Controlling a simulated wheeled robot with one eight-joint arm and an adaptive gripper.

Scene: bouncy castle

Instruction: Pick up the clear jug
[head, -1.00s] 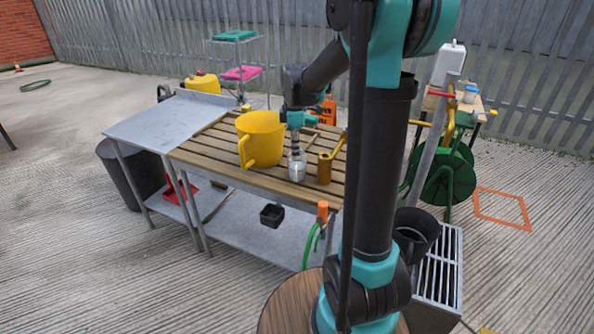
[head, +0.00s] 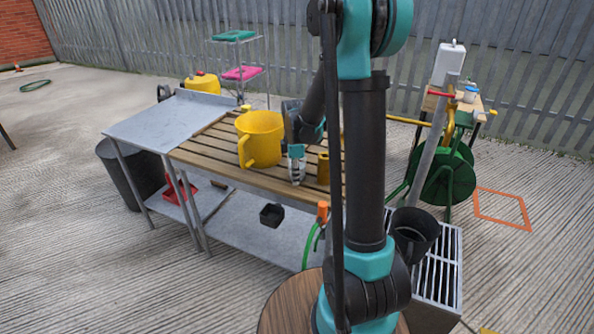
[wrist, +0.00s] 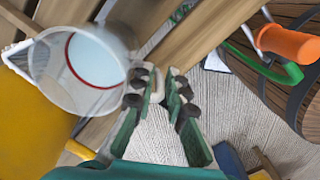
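The clear jug (wrist: 62,80) has a translucent body and a red ring inside. It fills the upper left of the wrist view, and its pale handle (wrist: 156,88) lies between the two fingers of my gripper (wrist: 160,84). The fingers look open around the handle, with a narrow gap on its right side.
A large yellow jug (head: 260,138) stands close on the left, and a brass-coloured can (head: 323,167) on the right. An orange hose nozzle (head: 322,211) hangs at the table's front corner. A grey metal worktop (head: 165,118) adjoins on the left.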

